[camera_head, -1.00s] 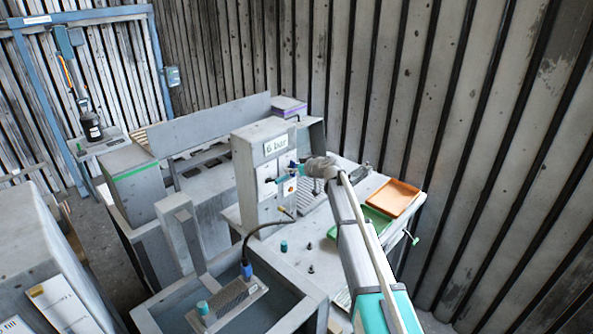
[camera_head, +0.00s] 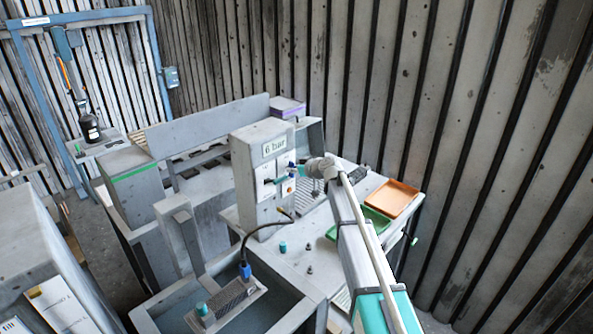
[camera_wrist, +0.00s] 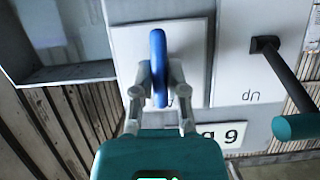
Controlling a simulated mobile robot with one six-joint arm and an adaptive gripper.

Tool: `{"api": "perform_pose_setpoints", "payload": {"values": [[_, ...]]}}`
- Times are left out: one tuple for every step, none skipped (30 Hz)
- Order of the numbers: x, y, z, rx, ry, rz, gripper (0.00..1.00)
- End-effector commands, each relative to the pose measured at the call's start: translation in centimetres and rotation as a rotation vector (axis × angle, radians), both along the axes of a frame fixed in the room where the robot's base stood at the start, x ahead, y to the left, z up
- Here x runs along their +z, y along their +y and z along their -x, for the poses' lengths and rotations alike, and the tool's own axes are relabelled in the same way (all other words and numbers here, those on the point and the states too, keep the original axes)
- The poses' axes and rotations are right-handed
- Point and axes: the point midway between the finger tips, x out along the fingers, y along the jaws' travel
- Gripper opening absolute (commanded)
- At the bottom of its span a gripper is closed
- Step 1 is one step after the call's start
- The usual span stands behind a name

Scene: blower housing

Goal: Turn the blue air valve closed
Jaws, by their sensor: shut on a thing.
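The blue air valve handle (camera_wrist: 158,45) stands upright in the wrist view, seen nearly edge-on in front of a pale plate (camera_wrist: 190,55) on the panel. My gripper (camera_wrist: 159,82) has one finger on each side of the handle and is shut on it. The teal body of my gripper hides the panel below. In the head view my gripper (camera_head: 291,172) is at the front of the grey cabinet (camera_head: 254,185) marked "6 bar" (camera_head: 274,147). The handle is small and mostly covered there, so its angle is hard to tell.
A black lever with a teal grip (camera_wrist: 296,127) sticks out right of the valve in the wrist view. In the head view, green (camera_head: 362,226) and orange (camera_head: 391,198) trays lie on the bench to the right. A black hose (camera_head: 256,230) curves below the cabinet.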

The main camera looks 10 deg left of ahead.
Motion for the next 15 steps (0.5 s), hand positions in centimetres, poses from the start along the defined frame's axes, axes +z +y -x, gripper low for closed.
{"api": "perform_pose_setpoints", "payload": {"values": [[0.09,0.3,-0.34,-0.001,0.012,-0.016,0.0],[0.08,0.31,-0.36,-0.001,0.021,-0.023,0.0],[0.07,0.33,-0.39,-0.001,0.035,-0.035,0.0],[0.06,0.34,-0.41,-0.001,0.047,-0.043,0.0],[0.05,0.37,-0.43,0.0,0.06,-0.053,0.0],[0.04,0.37,-0.45,0.001,0.079,-0.07,0.0],[0.04,0.39,-0.47,0.0,0.094,-0.081,0.0],[0.02,0.39,-0.49,0.0,0.111,-0.094,0.0],[-0.02,0.4,-0.5,0.002,0.134,-0.112,0.0],[-0.02,0.39,-0.52,0.002,0.153,-0.127,0.0],[-0.02,0.39,-0.54,0.002,0.172,-0.142,0.0],[-0.06,0.39,-0.54,0.002,0.199,-0.163,0.0],[-0.08,0.38,-0.57,0.002,0.22,-0.179,0.0],[-0.09,0.36,-0.59,0.002,0.24,-0.195,0.0],[-0.12,0.35,-0.6,0.003,0.27,-0.219,0.0]]}}
